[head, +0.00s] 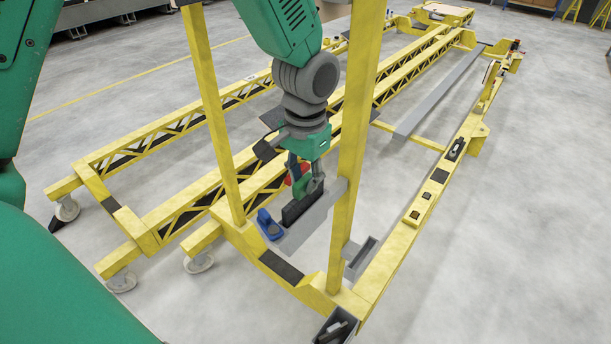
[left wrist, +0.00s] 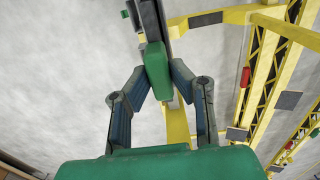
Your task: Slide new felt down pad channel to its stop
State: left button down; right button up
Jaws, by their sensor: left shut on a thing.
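My left gripper (head: 302,178) is shut on the green grip block of a dark felt pad (head: 302,204). In the left wrist view the fingers (left wrist: 158,92) close on this green block (left wrist: 157,70) from both sides, and a dark strip runs beyond it. In the head view the pad stands at the grey pad channel (head: 312,221), a bracket beside the yellow upright. I cannot tell how far the pad sits in the channel; its lower edge is partly hidden. My right gripper is not in view.
A blue part (head: 269,224) sits left of the channel. A yellow upright (head: 356,130) stands close right of my gripper, another (head: 211,110) to the left. A grey open tray (head: 362,258) lies right; a dark box (head: 337,328) is at the front. Floor is clear at right.

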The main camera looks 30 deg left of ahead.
aim_at(304, 193)
pick_arm(q)
jog(key=shift+f+b, duration=0.8)
jog(key=shift+f, duration=1.2)
jog(key=c, duration=1.3)
grip_release()
jog(key=shift+c, duration=0.2)
jog(key=shift+r, duration=0.1)
jog(key=shift+r, duration=0.2)
notch_tip(304, 193, up, 11)
jog(key=shift+d+r, duration=0.15)
jog(key=shift+r, duration=0.05)
